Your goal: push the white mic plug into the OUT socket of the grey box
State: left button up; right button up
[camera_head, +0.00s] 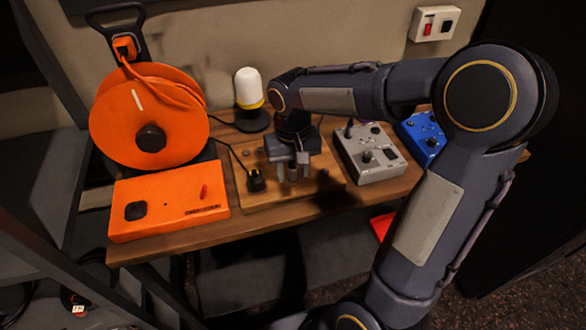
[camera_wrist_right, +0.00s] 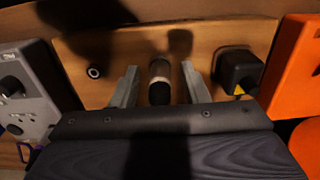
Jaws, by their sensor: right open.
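The grey box (camera_head: 372,153) stands on the desk to the right of my right gripper (camera_head: 292,174). It also shows at the left of the right wrist view (camera_wrist_right: 28,92), with dark knobs. I cannot read an OUT label, and its sockets are not clear. My right gripper points down over a wooden board and is open. In the right wrist view a short dark cylinder with a pale band (camera_wrist_right: 160,80) stands between its fingers, with a gap on each side. It looks like the mic plug. My left gripper is not in view.
An orange box (camera_head: 165,210), an orange cable reel (camera_head: 125,115) and a black plug (camera_head: 256,181) are left of the gripper. A white-and-yellow lamp (camera_head: 248,88) stands behind. A blue box (camera_head: 421,139) is right of the grey box. The wooden board (camera_head: 242,200) lies below.

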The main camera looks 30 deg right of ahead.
aim_at(292, 162)
dwell(0.4)
grip_shut()
jog(key=shift+r, duration=0.1)
jog(key=shift+r+p, duration=2.75)
jog(key=shift+r, duration=0.2)
